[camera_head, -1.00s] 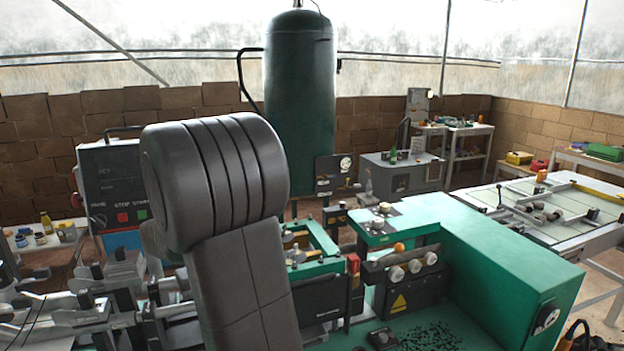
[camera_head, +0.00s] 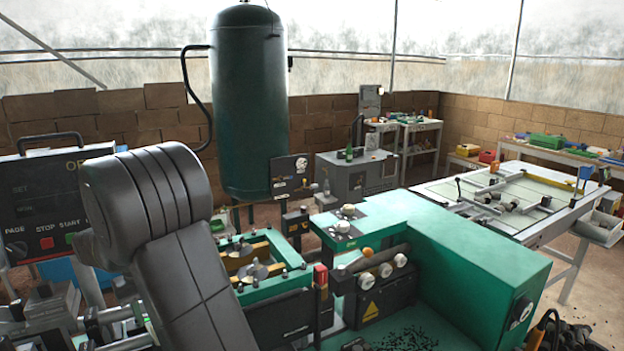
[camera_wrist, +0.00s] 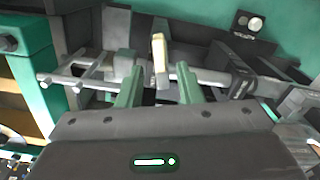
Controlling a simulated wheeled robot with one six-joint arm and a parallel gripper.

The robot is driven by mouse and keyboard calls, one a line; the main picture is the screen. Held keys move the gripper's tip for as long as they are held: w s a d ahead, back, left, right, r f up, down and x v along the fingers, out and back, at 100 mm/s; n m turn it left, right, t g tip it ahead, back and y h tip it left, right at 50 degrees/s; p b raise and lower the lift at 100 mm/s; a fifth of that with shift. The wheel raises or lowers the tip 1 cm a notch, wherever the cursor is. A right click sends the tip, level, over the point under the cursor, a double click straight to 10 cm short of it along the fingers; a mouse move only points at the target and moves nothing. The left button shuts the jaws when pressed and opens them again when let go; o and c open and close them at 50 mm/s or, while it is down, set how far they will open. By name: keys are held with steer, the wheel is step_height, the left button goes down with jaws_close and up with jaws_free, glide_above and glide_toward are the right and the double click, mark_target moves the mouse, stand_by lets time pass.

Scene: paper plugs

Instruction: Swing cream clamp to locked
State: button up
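The cream clamp (camera_wrist: 159,58) shows in the wrist view as an upright, pale lever at a metal rod (camera_wrist: 205,77). My gripper (camera_wrist: 159,82) has two green fingers spread apart, one on each side of the clamp's lower part. Gaps show between the lever and both fingers, so the gripper is open and not holding it. I cannot tell how deep the lever sits between the fingertips. In the head view my arm covers this area, and I cannot make out the clamp or gripper there.
A green machine housing (camera_head: 465,255) fills the right foreground, with a dark block with white knobs (camera_head: 375,285) beside it. A control panel (camera_head: 55,205) stands at left. A green tank (camera_head: 250,100) rises behind. In the wrist view, a green frame (camera_wrist: 30,75) is close at left.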

steer(key=shift+f+b, duration=0.35)
steer(key=shift+f, duration=0.6)
steer(key=shift+f+b, duration=1.2)
steer(key=shift+f, duration=0.75)
jaws_close()
steer(key=shift+m+p, duration=0.3)
steer(key=shift+m, duration=1.2)
